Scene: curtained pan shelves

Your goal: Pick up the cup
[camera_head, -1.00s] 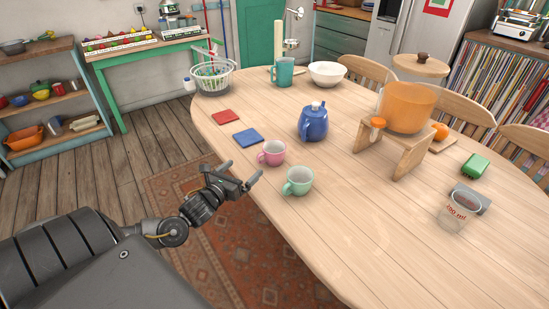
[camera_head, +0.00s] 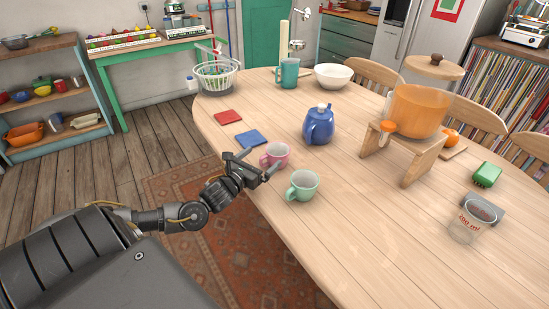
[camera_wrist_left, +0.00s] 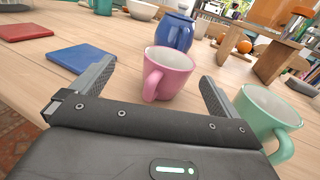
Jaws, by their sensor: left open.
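A pink cup (camera_head: 275,154) stands upright near the table's left edge; it also shows in the wrist view (camera_wrist_left: 175,78), its handle facing my gripper. My left gripper (camera_head: 260,163) is open and empty, right at the pink cup. In the wrist view its fingers (camera_wrist_left: 158,72) point at the cup, one on each side, with visible gaps. The finger hides a little of the cup in the head view. A mint green cup (camera_head: 302,186) stands in front, just right of the right finger in the wrist view (camera_wrist_left: 268,108). My right gripper is not in view.
A blue teapot (camera_head: 319,126) stands behind the pink cup. Red (camera_head: 228,117) and blue (camera_head: 249,138) coasters lie to the left. A wooden stand (camera_head: 402,153) with an orange drink dispenser (camera_head: 417,108) is to the right.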

